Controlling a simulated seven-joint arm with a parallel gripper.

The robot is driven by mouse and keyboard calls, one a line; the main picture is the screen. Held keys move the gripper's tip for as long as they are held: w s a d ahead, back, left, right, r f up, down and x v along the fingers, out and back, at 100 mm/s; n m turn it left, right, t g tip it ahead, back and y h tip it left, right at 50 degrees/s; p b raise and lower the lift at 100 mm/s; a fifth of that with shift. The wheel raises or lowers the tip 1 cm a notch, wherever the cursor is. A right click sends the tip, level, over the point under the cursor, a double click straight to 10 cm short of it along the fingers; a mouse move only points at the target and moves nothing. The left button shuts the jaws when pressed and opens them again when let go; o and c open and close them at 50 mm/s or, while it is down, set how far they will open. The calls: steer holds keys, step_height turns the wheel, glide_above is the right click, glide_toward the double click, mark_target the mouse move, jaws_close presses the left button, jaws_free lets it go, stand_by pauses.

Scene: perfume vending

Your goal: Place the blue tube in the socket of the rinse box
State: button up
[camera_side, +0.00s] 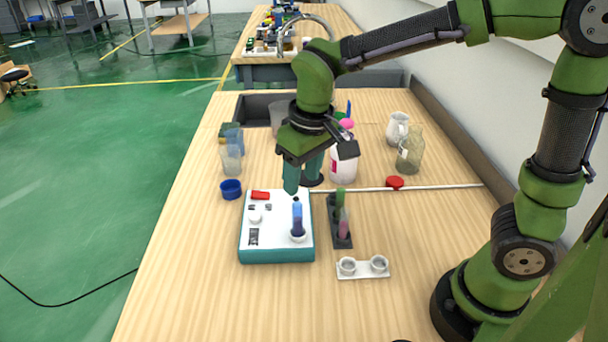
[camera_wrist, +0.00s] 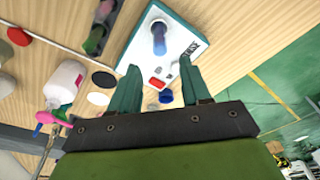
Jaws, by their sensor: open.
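The blue tube (camera_side: 297,218) stands upright in the round socket (camera_side: 298,237) on the rinse box. The rinse box (camera_side: 262,250) is a white-topped device with teal sides, a red switch and a small dark panel; it also shows in the wrist view (camera_wrist: 180,62). In the wrist view the blue tube (camera_wrist: 159,38) is seated in the box, apart from my fingers. My gripper (camera_side: 296,188) is open and empty, just above and behind the tube. In the wrist view its two teal fingers (camera_wrist: 160,82) are spread apart. The tube's lower end is hidden in the socket.
A dark rack (camera_side: 342,238) with a green and a pink tube stands right of the box. A white two-cup holder (camera_side: 363,270) lies in front. A blue cup (camera_side: 231,189), bottles and a red cap (camera_side: 395,183) stand behind. The front table is clear.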

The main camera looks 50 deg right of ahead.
steer(key=s+d+r+m+t+y, duration=0.1)
steer(key=s+d+r+m+t, duration=0.1)
steer(key=s, duration=0.3)
steer(key=s+d+r+m+t+y, duration=0.1)
steer(key=s+d+r+m+t, duration=0.1)
steer(key=s, duration=0.4)
steer(key=d+r+t, duration=0.1)
steer(key=d, duration=0.1)
steer(key=shift+d, duration=0.4)
